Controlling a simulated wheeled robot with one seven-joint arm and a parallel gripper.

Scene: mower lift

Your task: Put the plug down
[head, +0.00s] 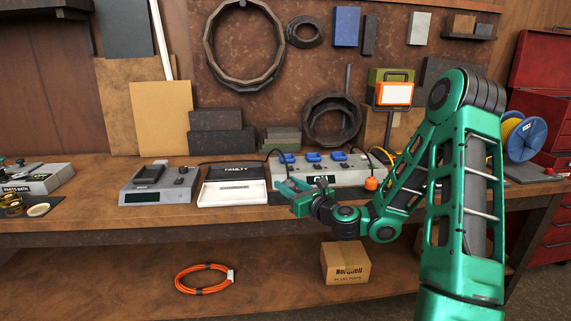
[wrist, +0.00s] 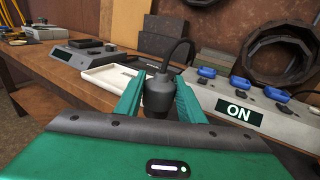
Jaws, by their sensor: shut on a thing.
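My gripper (head: 291,187) is at the front edge of the bench, between the white tray and the grey power strip. In the wrist view its green fingers (wrist: 157,98) are shut on a dark grey plug (wrist: 158,90). The plug is held upright, with a black cable arching from its top; its lower end is hidden. The white tray (head: 236,194), with a black part marked FAULTY, lies just left of my gripper; it also shows in the wrist view (wrist: 97,73).
A grey device with a dark display (head: 160,184) stands left of the tray. A work lamp (head: 392,92) stands behind the strip. A cardboard box (head: 345,265) and an orange cable coil (head: 204,279) lie on the lower shelf.

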